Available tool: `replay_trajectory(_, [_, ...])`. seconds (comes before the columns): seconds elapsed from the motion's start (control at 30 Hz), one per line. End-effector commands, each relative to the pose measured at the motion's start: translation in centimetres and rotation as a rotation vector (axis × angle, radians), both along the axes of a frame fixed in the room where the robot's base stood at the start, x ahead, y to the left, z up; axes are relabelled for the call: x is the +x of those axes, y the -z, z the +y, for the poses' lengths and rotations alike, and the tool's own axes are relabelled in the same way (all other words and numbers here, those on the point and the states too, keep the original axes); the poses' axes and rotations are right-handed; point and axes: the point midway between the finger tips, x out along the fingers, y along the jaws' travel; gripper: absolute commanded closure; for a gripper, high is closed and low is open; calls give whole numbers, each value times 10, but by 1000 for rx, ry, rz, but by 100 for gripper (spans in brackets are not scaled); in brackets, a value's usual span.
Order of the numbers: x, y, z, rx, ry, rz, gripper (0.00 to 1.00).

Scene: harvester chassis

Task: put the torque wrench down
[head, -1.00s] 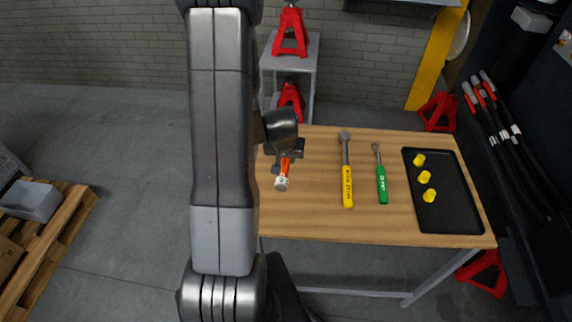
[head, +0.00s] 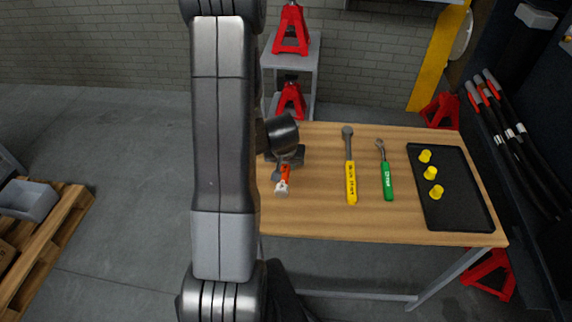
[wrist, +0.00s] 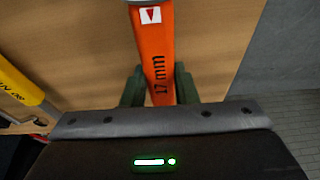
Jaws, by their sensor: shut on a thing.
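An orange torque wrench (wrist: 158,50) marked 17 mm is between the two fingers of my gripper (wrist: 158,86) in the wrist view, and they are shut on it. In the head view the held wrench (head: 284,176) shows as a short orange piece with a pale end over the left part of the table (head: 320,222). My gripper (head: 285,157) is above it, partly hidden by my wrist. I cannot tell whether the wrench touches the tabletop. A yellow-handled wrench (head: 351,183) and a green-handled wrench (head: 387,182) lie to its right.
A black tray (head: 453,212) with several yellow pieces (head: 431,173) is on the table's right side. The yellow handle also shows at the wrist view's left edge (wrist: 22,84). Wood between the held wrench and the yellow wrench is bare. Red jack stands (head: 291,32) are behind.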

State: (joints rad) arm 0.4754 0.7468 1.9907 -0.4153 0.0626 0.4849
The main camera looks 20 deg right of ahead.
Motion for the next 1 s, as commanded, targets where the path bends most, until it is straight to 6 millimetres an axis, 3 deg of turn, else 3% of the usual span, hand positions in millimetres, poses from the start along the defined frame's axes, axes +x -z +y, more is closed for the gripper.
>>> replay_trajectory(0.1, [1, 4, 0, -1, 0, -2, 100])
replay_trajectory(0.13, [0, 3, 0, 0, 0, 0, 70])
replay_trajectory(0.23, [0, 3, 0, 0, 0, 0, 52])
replay_trajectory(0.63, [0, -4, 0, 0, 0, 0, 52])
replay_trajectory(1.0, [-19, -72, 12, -1, 1, -3, 52])
